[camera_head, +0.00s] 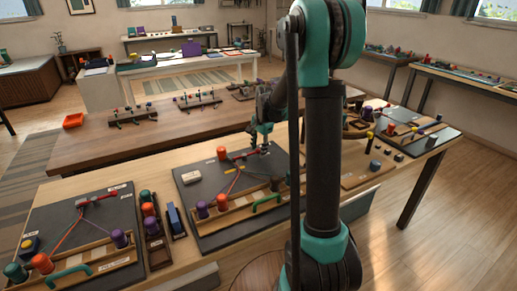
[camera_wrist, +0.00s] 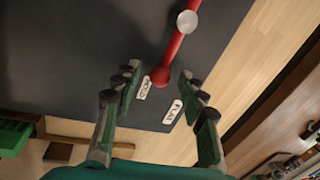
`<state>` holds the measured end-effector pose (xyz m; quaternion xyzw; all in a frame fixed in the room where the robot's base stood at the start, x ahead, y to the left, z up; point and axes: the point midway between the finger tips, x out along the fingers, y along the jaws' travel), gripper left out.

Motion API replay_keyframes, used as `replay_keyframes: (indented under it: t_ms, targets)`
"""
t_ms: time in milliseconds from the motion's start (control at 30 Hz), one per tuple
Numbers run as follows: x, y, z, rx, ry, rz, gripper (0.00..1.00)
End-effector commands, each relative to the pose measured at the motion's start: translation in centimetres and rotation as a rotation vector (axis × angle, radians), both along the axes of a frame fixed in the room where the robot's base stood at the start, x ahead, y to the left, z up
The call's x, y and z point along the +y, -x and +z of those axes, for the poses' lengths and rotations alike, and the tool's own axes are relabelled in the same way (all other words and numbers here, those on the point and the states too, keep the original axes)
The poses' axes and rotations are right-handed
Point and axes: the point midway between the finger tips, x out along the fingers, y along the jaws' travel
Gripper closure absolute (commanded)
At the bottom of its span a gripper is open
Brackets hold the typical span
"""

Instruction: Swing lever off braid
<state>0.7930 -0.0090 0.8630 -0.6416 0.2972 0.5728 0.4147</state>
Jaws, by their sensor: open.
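The red lever (camera_wrist: 174,48) lies on the dark board (camera_wrist: 60,50) in the wrist view, with a pale round knob along it and a rounded red end. My gripper (camera_wrist: 158,78) is open, its green fingers on either side of that end, with visible gaps. Whether the lever touches the braid cannot be told. Two white labels (camera_wrist: 172,112) sit near the lever's end. In the head view my gripper (camera_head: 262,133) is over the far side of the middle board, above the red lever (camera_head: 250,153). The coloured cords of the braid (camera_head: 236,172) run from near it.
A white block (camera_head: 191,177) and an orange cylinder (camera_head: 221,153) stand on the middle board. Spools and a green handle (camera_head: 267,204) line its near edge. A similar board (camera_head: 75,225) lies left, beyond a spool tray (camera_head: 156,240). My arm hides part of the table.

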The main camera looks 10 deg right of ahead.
Motion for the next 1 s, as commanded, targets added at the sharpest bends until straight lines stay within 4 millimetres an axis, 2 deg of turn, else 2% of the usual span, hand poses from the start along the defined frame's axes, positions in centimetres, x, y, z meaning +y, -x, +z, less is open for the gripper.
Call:
replay_keyframes:
  t_ms: [200, 567, 1000]
  targets:
    - [0.01, -0.01, -0.03, 0.0, 0.0, 0.0, 0.58]
    - [0.0, -0.02, 0.0, 0.0, 0.0, 0.0, 1.0]
    - [-0.01, 0.06, 0.01, 0.0, 0.001, -0.012, 1.0]
